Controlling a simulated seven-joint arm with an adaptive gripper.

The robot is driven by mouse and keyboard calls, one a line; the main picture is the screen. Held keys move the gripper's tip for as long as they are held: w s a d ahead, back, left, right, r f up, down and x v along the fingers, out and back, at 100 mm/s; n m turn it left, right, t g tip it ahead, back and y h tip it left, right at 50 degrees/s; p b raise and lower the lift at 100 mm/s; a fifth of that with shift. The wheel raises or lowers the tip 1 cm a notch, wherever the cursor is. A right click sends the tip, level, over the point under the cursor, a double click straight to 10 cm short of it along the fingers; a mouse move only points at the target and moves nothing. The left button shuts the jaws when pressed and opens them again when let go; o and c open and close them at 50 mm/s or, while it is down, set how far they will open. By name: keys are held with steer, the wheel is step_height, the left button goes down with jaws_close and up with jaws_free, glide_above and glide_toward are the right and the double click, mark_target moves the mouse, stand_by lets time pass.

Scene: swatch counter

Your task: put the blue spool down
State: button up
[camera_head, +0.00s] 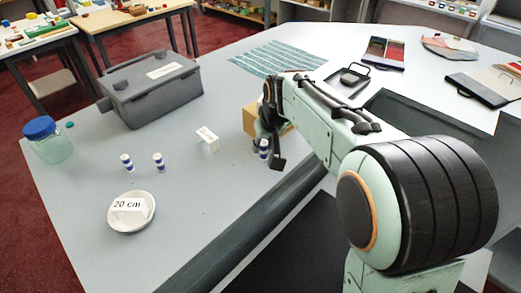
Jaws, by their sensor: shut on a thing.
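My gripper (269,150) points down over the right part of the grey counter, near its front edge. It is shut on a blue and white spool (263,147), partly hidden by the dark fingers. I cannot tell whether the spool's base touches the counter. Two similar blue and white spools stand upright on the left of the counter: one spool (126,162) and, just right of it, another spool (158,162).
A white dish (117,225) holds a "20 cm" label. A small white card (208,139) stands left of my gripper; a tan box (249,121) is behind it. A grey toolbox (150,95) and blue-lidded jar (50,146) are farther left.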

steer(key=s+d+r, duration=0.2)
steer(key=s+r, duration=0.4)
steer(key=s, duration=0.4)
steer(key=s+d+f+n, duration=0.1)
steer(key=s+d+f, duration=0.2)
steer(key=d+f, duration=0.45)
steer(key=s+d+f+n, duration=0.1)
steer(key=s+d+f, duration=0.3)
steer(key=f, duration=0.6)
steer(key=shift+y, duration=0.4)
steer(key=w+d+f, duration=0.1)
steer(key=w+f, duration=0.2)
steer(key=w, duration=0.1)
steer(key=w+d+f, duration=0.1)
steer(key=w+f, duration=0.1)
steer(key=w, duration=0.3)
steer(key=w+d+f, duration=0.2)
steer(key=w+f, duration=0.1)
steer(key=w, duration=0.1)
steer(key=shift+w+f, duration=0.2)
steer(key=shift+f, duration=0.1)
steer(key=shift+w+f, duration=0.2)
steer(key=shift+f, duration=0.05)
steer(key=shift+w+d+f, duration=0.1)
steer(key=shift+w+f, duration=0.1)
steer(key=shift+f, duration=1.55)
